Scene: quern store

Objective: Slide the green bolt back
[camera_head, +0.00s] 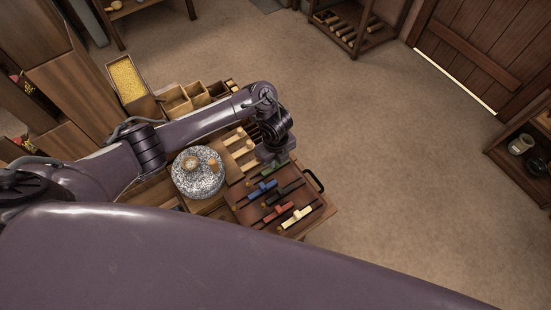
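A dark wooden board (247,217) with several coloured bolts lies on the bench in the middle of the view. The green bolt (280,171) is at the board's far edge, partly hidden by my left gripper. My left gripper (274,160) points down directly over the green bolt, close to it or touching it. Its fingers are too small and too covered to tell whether they are open or shut on the bolt. My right gripper is not in view.
Blue (262,187), red (278,211) and cream (297,216) bolts sit nearer on the board, with a dark one among them. A black handle (315,181) stands at the board's right edge. A stone quern (197,178) is left of it. Floor to the right is clear.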

